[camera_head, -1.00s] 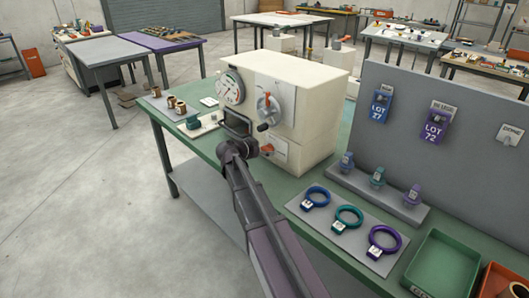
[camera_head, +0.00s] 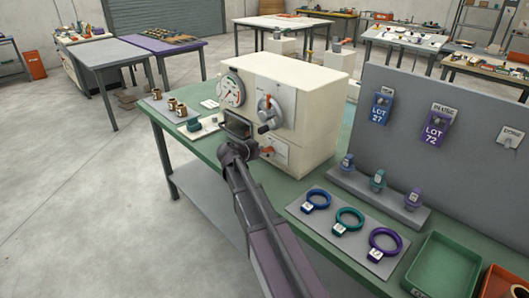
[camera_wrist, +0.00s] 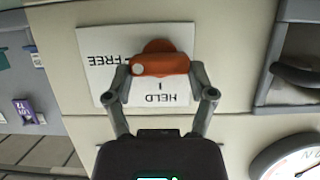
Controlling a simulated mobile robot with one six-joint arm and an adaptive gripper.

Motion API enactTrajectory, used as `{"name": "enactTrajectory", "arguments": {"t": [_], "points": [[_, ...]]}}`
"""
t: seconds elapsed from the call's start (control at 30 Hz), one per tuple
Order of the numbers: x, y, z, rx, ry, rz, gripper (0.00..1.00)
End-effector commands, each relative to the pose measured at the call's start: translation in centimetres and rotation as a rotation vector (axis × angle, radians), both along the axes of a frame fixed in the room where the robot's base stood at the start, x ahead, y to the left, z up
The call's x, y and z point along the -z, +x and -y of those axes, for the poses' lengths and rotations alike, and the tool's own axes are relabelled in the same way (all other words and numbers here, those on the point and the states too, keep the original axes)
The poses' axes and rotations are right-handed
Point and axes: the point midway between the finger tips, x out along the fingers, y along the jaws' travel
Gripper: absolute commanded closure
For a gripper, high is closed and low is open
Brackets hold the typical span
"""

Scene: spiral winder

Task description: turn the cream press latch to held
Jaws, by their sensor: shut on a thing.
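The cream press (camera_head: 318,95) stands on the green bench. Its latch is an orange bar (camera_wrist: 160,65) on a white plate (camera_wrist: 98,85) marked FREE and HELD, upside down in the wrist view. The bar lies crosswise there, its pale round end on the left beside FREE. The HELD mark is on the gripper side of the bar. My gripper (camera_wrist: 159,76) has a finger at each end of the bar and is shut on it. In the head view, the latch (camera_head: 267,150) is small beside my wrist, and its angle is unclear.
A second lever (camera_head: 266,104) sits above the latch on the press, with a dial gauge (camera_head: 231,91) at its left. A dark recessed handle (camera_wrist: 298,75) is beside the latch plate. Several coloured rings lie on a grey board (camera_head: 330,236) at right.

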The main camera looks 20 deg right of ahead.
Motion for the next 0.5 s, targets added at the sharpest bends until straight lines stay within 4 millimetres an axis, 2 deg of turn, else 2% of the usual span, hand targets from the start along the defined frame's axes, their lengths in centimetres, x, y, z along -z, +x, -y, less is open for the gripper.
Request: {"name": "enactTrajectory", "arguments": {"t": [0.27,0.5], "points": [[0.15,0.13,0.10,0.004,-0.042,-0.099,0.76],[0.31,0.34,0.00,0.006,-0.108,-0.265,0.76]]}}
